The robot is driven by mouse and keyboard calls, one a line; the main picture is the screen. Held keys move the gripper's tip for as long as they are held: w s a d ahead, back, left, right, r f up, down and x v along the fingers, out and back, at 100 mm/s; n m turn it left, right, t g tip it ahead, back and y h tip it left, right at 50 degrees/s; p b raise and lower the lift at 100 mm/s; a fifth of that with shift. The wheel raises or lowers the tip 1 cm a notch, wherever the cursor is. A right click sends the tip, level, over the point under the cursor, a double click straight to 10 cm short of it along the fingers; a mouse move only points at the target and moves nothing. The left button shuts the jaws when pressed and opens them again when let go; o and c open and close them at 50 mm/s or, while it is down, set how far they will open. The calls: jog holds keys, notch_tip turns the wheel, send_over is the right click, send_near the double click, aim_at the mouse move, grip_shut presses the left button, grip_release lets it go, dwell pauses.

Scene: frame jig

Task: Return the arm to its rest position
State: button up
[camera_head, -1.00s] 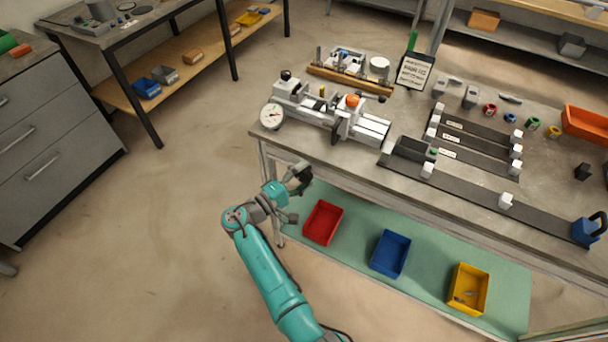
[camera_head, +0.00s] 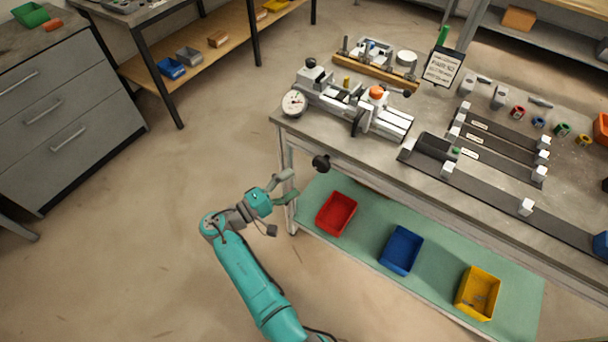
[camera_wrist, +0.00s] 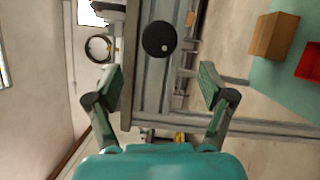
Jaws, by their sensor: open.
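My teal arm (camera_head: 252,283) reaches up from the bottom in the head view. My gripper (camera_head: 288,186) is out in front of the bench's left end, over the floor beside the red bin. In the wrist view my gripper (camera_wrist: 162,82) has its two green-padded fingers wide apart, with nothing held between them. A round black knob (camera_head: 321,162) is at the bench's front side, a little beyond the fingertips and apart from them. The knob also shows ahead of the fingers in the wrist view (camera_wrist: 158,38).
The bench (camera_head: 345,150) carries a clamp fixture with a dial gauge (camera_head: 294,103) at its near left corner. Red (camera_head: 336,213), blue (camera_head: 401,250) and yellow (camera_head: 478,292) bins sit on its lower shelf. Open floor (camera_head: 130,250) lies left of my arm, up to a grey drawer cabinet (camera_head: 65,100).

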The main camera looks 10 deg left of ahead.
jog(key=shift+s+a, duration=0.5)
jog(key=shift+s, duration=0.05)
jog(key=shift+f, duration=0.1)
